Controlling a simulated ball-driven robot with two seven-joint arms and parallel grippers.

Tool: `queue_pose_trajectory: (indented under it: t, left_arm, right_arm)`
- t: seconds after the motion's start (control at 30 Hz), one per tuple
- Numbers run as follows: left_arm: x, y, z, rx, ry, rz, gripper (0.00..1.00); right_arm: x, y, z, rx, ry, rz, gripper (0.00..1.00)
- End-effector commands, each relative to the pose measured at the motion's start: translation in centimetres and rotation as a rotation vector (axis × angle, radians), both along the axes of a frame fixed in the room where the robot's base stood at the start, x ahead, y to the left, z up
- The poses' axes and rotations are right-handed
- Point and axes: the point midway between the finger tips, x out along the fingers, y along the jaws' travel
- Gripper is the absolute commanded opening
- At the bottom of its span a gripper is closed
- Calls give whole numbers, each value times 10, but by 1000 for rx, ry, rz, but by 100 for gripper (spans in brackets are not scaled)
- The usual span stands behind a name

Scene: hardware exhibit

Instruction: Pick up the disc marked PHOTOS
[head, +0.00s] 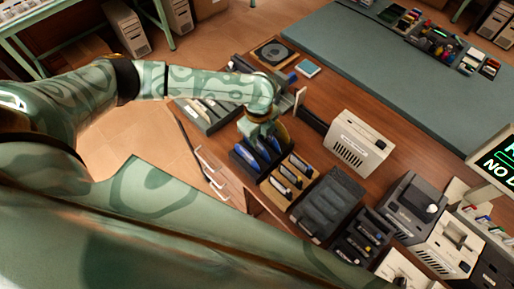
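My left gripper (266,129) is over the table, pointing down at a black rack (241,164) that holds several blue disc-like items (262,147). My wrist covers much of the gripper, and I cannot tell whether its fingers are open or hold anything. No PHOTOS marking is readable, so I cannot tell which item is that disc. A wooden rack (278,192) with dark items stands just below the black rack. My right gripper is not in view.
A grey device (356,143) stands right of the racks. A dark grey tray (328,204) and more devices (412,203) fill the lower right. A round black disc on a square base (273,53) lies at the back. The teal mat (370,80) has bare room.

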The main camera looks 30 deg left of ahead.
Motion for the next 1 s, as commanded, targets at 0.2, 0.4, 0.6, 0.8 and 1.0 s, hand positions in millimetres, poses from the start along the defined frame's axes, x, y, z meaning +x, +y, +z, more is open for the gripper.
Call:
queue_pose_trajectory:
  t: [0.2,0.4,0.6,0.8,1.0]
  left_arm:
    - [0,2,-30,0,1,1,28]
    - [0,2,-53,0,1,0,28]
    - [0,2,-53,0,-1,0,28]
    - [0,2,-53,0,-1,0,0]
    - [0,2,-53,0,-1,0,0]
  right_arm:
    - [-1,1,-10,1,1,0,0]
    - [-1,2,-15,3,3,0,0]
    - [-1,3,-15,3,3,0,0]
    - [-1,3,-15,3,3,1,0]
    - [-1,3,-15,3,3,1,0]
